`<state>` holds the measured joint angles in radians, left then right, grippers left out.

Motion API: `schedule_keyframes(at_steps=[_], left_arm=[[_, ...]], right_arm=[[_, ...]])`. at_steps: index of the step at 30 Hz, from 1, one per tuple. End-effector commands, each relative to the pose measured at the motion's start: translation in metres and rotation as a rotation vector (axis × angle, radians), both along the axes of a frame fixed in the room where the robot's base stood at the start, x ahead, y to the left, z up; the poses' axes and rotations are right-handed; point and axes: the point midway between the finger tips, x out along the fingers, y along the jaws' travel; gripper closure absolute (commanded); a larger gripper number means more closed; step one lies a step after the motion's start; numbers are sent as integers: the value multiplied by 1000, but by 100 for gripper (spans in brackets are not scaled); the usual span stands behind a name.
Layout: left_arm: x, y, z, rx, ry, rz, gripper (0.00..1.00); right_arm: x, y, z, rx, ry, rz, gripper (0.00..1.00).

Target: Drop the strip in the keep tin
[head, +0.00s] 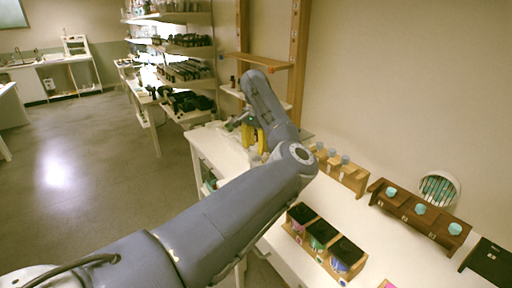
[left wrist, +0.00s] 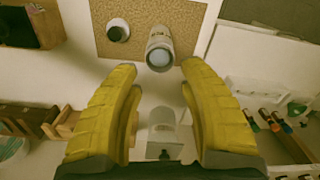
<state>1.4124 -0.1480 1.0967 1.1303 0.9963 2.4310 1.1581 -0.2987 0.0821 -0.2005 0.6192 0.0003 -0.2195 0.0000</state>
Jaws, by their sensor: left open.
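My left gripper (head: 252,137) reaches over the far end of the white table in the head view, largely hidden by my own arm. In the left wrist view its yellow fingers (left wrist: 159,68) are spread apart with nothing gripped between them. A pale cylindrical container (left wrist: 160,50) with a bluish-grey round end stands on a cork mat (left wrist: 190,18), just beyond the fingertips. A small white block-like thing (left wrist: 163,125) shows between the fingers, lower in the picture. I cannot pick out a strip for sure, nor tell which container is the keep tin. My right gripper is not in view.
A dark-topped round thing (left wrist: 118,30) is on the mat. In the head view, wooden racks (head: 420,213) hold teal-capped bottles. Coloured bins (head: 319,236) stand at the table's front, and a round white holder of greenish sticks (head: 438,190) stands behind. Shelves (head: 185,75) rise beyond.

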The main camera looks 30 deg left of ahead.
Motion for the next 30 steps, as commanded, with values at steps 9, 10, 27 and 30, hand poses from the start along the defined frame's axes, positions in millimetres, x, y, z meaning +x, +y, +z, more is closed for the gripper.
schedule_keyframes(at_steps=[9,10,27,30], left_arm=[[0,0,34,-1,-4,0,58],[0,0,40,0,-3,0,58],[-1,0,115,0,-1,0,58],[-1,0,118,0,0,0,58]], right_arm=[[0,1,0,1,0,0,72],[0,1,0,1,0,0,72],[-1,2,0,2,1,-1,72],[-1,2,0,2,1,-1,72]])
